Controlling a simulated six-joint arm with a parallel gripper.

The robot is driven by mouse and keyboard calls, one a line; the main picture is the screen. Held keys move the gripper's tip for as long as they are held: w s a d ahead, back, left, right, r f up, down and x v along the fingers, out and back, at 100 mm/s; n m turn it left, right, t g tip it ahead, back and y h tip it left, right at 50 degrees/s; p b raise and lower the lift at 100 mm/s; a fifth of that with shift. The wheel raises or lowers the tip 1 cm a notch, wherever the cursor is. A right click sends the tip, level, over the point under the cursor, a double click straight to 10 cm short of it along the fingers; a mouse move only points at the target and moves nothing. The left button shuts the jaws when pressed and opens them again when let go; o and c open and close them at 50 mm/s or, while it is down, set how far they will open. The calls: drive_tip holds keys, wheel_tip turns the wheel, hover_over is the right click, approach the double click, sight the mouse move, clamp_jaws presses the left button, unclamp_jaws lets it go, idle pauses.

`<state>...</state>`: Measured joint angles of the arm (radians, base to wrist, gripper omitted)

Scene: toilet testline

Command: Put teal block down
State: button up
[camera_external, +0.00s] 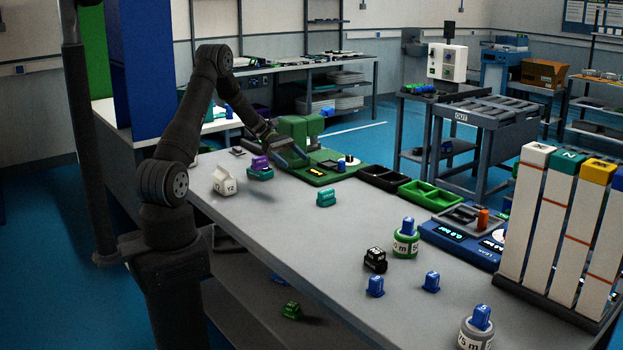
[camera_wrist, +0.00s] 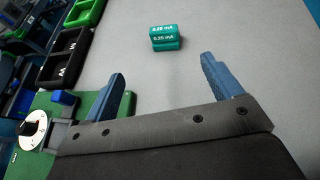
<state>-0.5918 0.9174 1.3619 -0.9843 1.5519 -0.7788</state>
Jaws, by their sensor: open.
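A teal block (camera_external: 326,197) sits on the grey table, right of and in front of my gripper (camera_external: 292,158). In the wrist view the teal block (camera_wrist: 165,38) carries white lettering that reads like "6.25 mA" and lies on the bare table beyond the fingertips. My gripper (camera_wrist: 162,72) is open with its blue fingers apart and nothing between them. There is a visible gap between the fingertips and the block. Another teal piece (camera_external: 261,176) lies under a purple block (camera_external: 260,164) to the left.
A green test station (camera_external: 325,174) stands beside my gripper; its dial (camera_wrist: 33,130) shows in the wrist view. Black trays (camera_external: 383,177) and a green tray (camera_external: 431,194) line the far edge. A white carton (camera_external: 224,182) stands left. The table around the teal block is clear.

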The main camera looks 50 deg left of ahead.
approach(328, 191)
drive_tip(key=shift+w+d+f, duration=0.2)
drive_tip(key=shift+d+f, duration=0.2)
drive_tip(key=shift+d, duration=0.1)
drive_tip(key=shift+w+d+f, duration=0.2)
drive_tip(key=shift+d+f, duration=0.25)
drive_tip(key=shift+d, duration=0.05)
drive_tip(key=shift+s+x, duration=0.15)
drive_tip(key=shift+x, duration=1.2)
drive_tip(key=shift+s+x, duration=0.1)
drive_tip(key=shift+x, duration=1.3)
drive_tip(key=shift+f, duration=0.1)
drive_tip(key=c, duration=1.2)
drive_tip(key=shift+r, duration=0.5)
drive_tip(key=r, duration=0.3)
drive_tip(key=shift+s+d+r, duration=0.2)
drive_tip(key=shift+d+r, duration=0.2)
drive_tip(key=s+d+r, duration=0.1)
drive_tip(key=d+r, duration=0.1)
drive_tip(key=d, duration=0.1)
drive_tip(key=s+d+r, duration=0.2)
drive_tip(key=d, duration=0.1)
drive_tip(key=s+d+r, duration=0.2)
drive_tip(key=d, duration=0.1)
drive_tip(key=shift+s+d+r, duration=0.1)
drive_tip(key=shift+s+r, duration=0.1)
drive_tip(key=shift+s, duration=0.05)
